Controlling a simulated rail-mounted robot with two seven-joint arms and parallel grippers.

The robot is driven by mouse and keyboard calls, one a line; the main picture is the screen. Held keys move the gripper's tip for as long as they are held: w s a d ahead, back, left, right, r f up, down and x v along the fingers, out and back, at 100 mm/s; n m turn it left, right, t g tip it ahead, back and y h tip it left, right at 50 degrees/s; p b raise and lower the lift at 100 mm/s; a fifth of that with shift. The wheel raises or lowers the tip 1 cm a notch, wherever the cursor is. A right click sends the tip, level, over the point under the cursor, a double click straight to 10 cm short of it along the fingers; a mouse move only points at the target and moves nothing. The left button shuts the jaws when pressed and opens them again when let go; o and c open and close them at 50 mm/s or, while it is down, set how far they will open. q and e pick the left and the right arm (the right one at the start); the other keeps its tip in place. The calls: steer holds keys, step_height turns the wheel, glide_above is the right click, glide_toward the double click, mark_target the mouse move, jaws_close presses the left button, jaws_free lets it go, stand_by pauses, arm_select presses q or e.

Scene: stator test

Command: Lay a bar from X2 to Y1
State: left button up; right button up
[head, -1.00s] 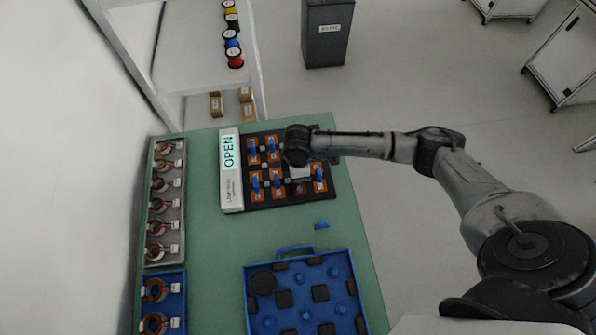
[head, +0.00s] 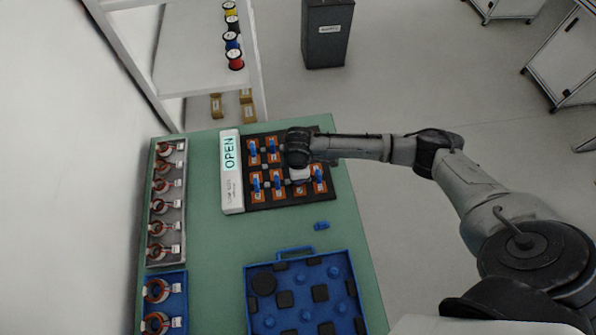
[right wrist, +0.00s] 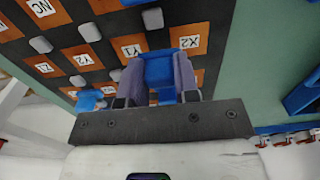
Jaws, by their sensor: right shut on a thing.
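The dark terminal board (head: 232,190) with orange labelled pads lies on the green bench, its edge strip reading OPEN. In the right wrist view the X2 pad (right wrist: 190,42) and the Y1 pad (right wrist: 130,51) sit side by side just beyond my fingertips. My right gripper (right wrist: 160,75) is shut on a blue piece (right wrist: 158,68), which shows between its two grey-violet fingers; it also shows low over the board in the head view (head: 299,176). The lower end of the piece is hidden, so I cannot tell if it touches the pads. My left gripper is not in view.
A loose blue piece (head: 321,225) lies on the bench in front of the board. A blue tray (head: 250,290) stands nearer. Grey (head: 152,215) and blue (head: 184,300) racks of copper rings line the left side. Several other blue pieces stand on the board's pads.

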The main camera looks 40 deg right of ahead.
steer(key=shift+f, duration=0.1)
stand_by(0.5)
steer(key=shift+f, duration=0.6)
steer(key=o, duration=1)
step_height(320, 180, up, 14)
steer(key=shift+f+p, duration=0.1)
steer(key=shift+p, duration=0.95)
